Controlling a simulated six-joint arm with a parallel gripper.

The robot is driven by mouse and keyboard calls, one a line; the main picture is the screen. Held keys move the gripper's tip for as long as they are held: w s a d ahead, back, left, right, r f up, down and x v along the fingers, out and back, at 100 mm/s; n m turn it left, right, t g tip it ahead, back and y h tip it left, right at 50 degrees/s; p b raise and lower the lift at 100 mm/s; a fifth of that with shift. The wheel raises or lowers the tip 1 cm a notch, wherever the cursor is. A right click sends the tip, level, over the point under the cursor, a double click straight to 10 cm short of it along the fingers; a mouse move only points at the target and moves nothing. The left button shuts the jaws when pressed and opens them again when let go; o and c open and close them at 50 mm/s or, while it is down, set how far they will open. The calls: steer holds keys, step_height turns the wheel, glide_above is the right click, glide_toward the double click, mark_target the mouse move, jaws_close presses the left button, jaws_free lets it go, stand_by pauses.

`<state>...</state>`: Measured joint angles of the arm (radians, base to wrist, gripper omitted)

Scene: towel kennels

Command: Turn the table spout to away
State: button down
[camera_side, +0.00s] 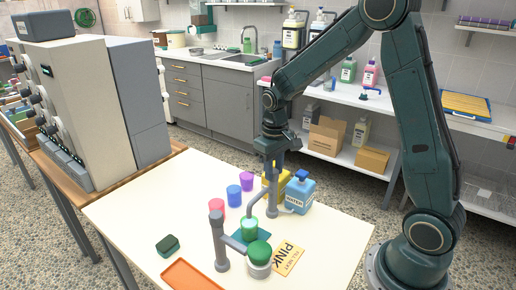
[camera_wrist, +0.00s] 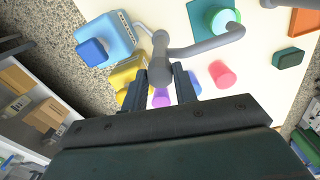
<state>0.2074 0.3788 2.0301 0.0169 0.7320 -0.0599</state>
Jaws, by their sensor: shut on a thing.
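My gripper (camera_side: 272,165) points down at the grey table spout and is shut on its upright part. The spout (camera_side: 271,190) stands beside the blue bottle. In the wrist view the spout (camera_wrist: 205,46) shows between and beyond my gripper's fingers (camera_wrist: 159,82), with its curved arm reaching right to beside the green cup. The green cup (camera_side: 250,228) stands on a dark green mat (camera_side: 236,238); the cup also shows in the wrist view (camera_wrist: 226,19). The exact contact of the fingers is partly hidden.
A blue bottle (camera_side: 300,192) and a yellow container (camera_side: 283,177) stand close to the gripper. Pink (camera_side: 217,208), blue (camera_side: 234,195) and purple (camera_side: 246,181) cups stand left. A second grey post (camera_side: 218,242), a green-topped pot (camera_side: 259,268) and an orange tray (camera_side: 190,277) are in front.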

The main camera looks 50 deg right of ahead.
steer(key=shift+n, duration=0.4)
steer(key=n, duration=0.8)
steer(key=shift+r, duration=0.1)
steer(key=n, duration=0.4)
steer(key=shift+n, duration=0.3)
steer(key=n, duration=0.4)
steer(key=shift+n, duration=0.3)
steer(key=c, duration=1.1)
jaws_free()
